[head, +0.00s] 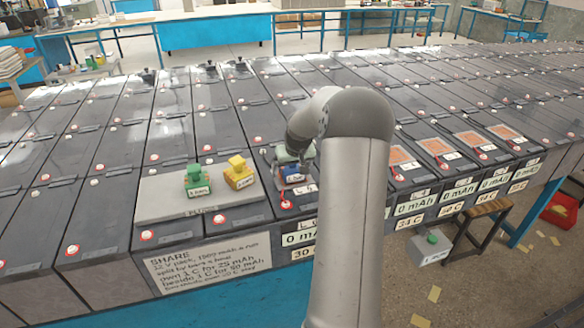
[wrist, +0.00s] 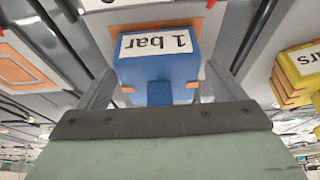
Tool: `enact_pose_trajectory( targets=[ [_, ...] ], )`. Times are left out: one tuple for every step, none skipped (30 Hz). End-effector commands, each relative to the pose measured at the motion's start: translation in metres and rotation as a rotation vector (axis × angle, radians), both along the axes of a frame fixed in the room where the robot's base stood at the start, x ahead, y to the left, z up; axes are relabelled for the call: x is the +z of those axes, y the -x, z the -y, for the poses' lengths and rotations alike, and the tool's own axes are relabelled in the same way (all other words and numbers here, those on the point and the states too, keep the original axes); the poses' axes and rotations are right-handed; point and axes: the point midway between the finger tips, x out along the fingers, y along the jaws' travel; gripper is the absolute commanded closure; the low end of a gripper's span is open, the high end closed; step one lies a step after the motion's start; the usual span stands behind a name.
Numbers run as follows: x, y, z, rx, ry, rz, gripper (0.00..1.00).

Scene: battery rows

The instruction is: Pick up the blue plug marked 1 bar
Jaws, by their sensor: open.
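The blue plug (wrist: 160,72) marked 1 bar is in the wrist view, its label upside down, with orange showing around and behind it. In the head view the blue plug (head: 292,179) is small and partly hidden under my gripper (head: 290,165). In the wrist view my gripper (wrist: 158,88) is open, one finger on each side of the plug. Small gaps seem to show between the fingers and the plug; I cannot tell whether either touches it.
A grey board (head: 160,198) left of my gripper bears a green plug (head: 198,181) and a yellow plug (head: 239,173). The yellow plug (wrist: 298,75) is at the right in the wrist view. Battery rows with red-ringed terminals surround it. Orange pads (head: 403,158) lie to the right.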

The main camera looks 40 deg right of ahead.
Motion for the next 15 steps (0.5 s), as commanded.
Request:
enact_pose_trajectory(
  targets=[
    [-0.0005, -0.0003, 0.0002, 0.0, 0.0, 0.0, 0.11],
    [-0.0005, -0.0003, 0.0002, 0.0, 0.0, 0.001, 0.11],
    [-0.0005, -0.0002, 0.0003, 0.0, 0.001, 0.001, 0.11],
    [-0.0006, -0.0001, 0.0003, 0.0, 0.001, 0.001, 0.11],
    [-0.0005, -0.0001, 0.0003, 0.0, 0.001, 0.001, 0.11],
    [-0.0005, -0.0001, 0.0003, 0.0, 0.001, 0.001, 0.16],
    [-0.0004, -0.0001, 0.0002, 0.0, 0.001, 0.001, 0.25],
    [-0.0004, -0.0001, 0.0002, 0.0, 0.001, 0.001, 0.33],
    [-0.0002, -0.0002, 0.0002, 0.0, 0.001, 0.001, 0.44],
    [-0.0002, -0.0001, 0.0003, 0.0, 0.001, 0.001, 0.53],
    [-0.0002, -0.0002, 0.0002, 0.0, 0.001, 0.001, 0.61],
    [-0.0001, -0.0001, 0.0002, 0.0, 0.001, 0.001, 0.66],
    [0.0004, -0.0004, 0.0003, 0.0, 0.002, 0.002, 0.65],
    [0.0005, -0.0004, 0.0002, 0.0, 0.002, 0.002, 0.65],
    [0.0005, -0.0004, 0.0002, 0.0, 0.002, 0.002, 0.65]
  ],
)
